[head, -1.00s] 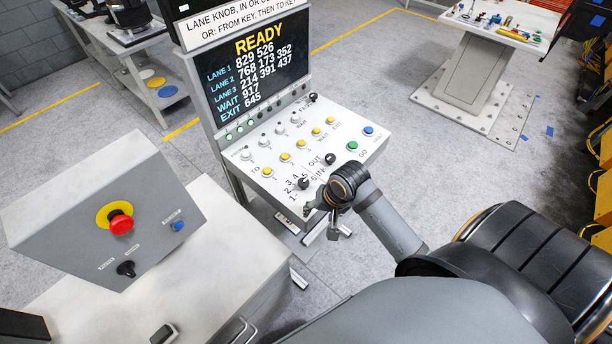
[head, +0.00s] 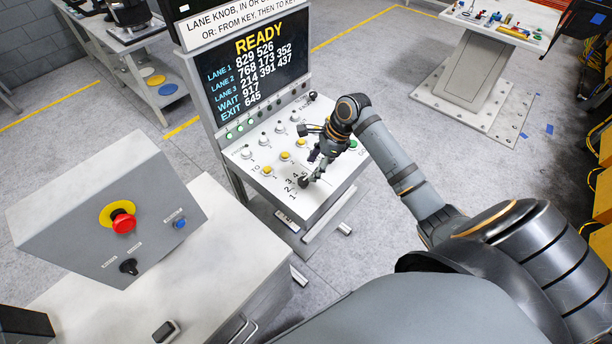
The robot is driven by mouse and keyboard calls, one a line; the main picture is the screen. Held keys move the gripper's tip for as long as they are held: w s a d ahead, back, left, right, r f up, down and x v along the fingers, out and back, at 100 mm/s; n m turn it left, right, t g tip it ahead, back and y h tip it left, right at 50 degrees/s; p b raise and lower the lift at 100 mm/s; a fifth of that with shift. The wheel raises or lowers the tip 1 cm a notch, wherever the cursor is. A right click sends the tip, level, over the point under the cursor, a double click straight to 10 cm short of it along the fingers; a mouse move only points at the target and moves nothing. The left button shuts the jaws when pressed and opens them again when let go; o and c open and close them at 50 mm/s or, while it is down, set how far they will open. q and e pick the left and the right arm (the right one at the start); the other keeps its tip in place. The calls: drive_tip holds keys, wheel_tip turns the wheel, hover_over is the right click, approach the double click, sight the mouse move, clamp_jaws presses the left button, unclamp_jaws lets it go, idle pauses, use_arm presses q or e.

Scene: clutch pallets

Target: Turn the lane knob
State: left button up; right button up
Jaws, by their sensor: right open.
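I cannot tell whether a finger touches the knob. The gripper and wrist hide the in/out knob and some of the buttons on the right. The screen (head: 255,70) above the panel reads READY with lists of lane numbers. My left gripper is not in view.
A grey box with a red emergency button (head: 123,222), a blue button (head: 180,223) and a black knob (head: 128,267) stands on a cabinet at the left. A pedestal table (head: 480,75) with small parts stands at the back right. Floor between is clear.

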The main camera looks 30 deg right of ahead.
sight(304, 180)
drive_tip(key=p+x, duration=0.1)
drive_tip(key=x, duration=0.5)
drive_tip(key=shift+f, duration=0.2)
drive_tip(key=c, duration=1.1)
